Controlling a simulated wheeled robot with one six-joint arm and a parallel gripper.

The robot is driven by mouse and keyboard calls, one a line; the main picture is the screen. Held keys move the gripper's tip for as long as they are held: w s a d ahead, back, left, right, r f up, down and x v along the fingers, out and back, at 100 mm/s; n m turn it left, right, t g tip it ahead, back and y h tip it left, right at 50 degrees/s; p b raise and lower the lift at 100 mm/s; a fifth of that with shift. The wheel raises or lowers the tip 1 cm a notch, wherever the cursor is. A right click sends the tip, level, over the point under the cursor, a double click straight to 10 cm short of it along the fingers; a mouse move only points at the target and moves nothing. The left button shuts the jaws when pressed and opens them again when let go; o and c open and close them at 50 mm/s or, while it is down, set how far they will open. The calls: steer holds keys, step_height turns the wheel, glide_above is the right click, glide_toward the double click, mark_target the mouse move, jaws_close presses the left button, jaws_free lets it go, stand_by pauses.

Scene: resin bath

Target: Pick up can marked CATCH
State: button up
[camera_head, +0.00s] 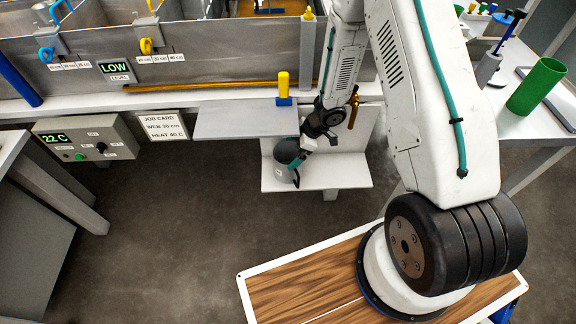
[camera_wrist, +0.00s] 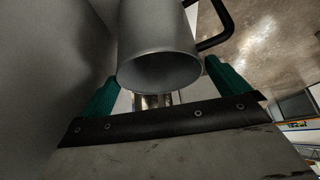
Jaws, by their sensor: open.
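A grey metal can (camera_head: 286,151) with a black handle stands on a low white shelf; no marking on it is readable. In the wrist view the can (camera_wrist: 158,45) fills the top middle, its open round rim facing the camera and its black handle on the right. My gripper (camera_head: 298,161) is at the can in the head view, with its teal fingers partly hiding it. In the wrist view my gripper (camera_wrist: 160,86) is open, one green finger on each side of the can. I cannot tell whether the fingers touch it.
The low white shelf (camera_head: 340,175) has free room right of the can. A grey ledge (camera_head: 245,122) sits above left, with a yellow-handled tool (camera_head: 283,88) at its right end. The metal bath (camera_head: 220,55) stands behind. A green cup (camera_head: 537,86) is on the right bench.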

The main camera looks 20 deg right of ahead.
mark_target(288, 156)
steer(key=shift+x, duration=1.95)
steer(key=shift+d, duration=0.1)
steer(key=c, duration=1.2)
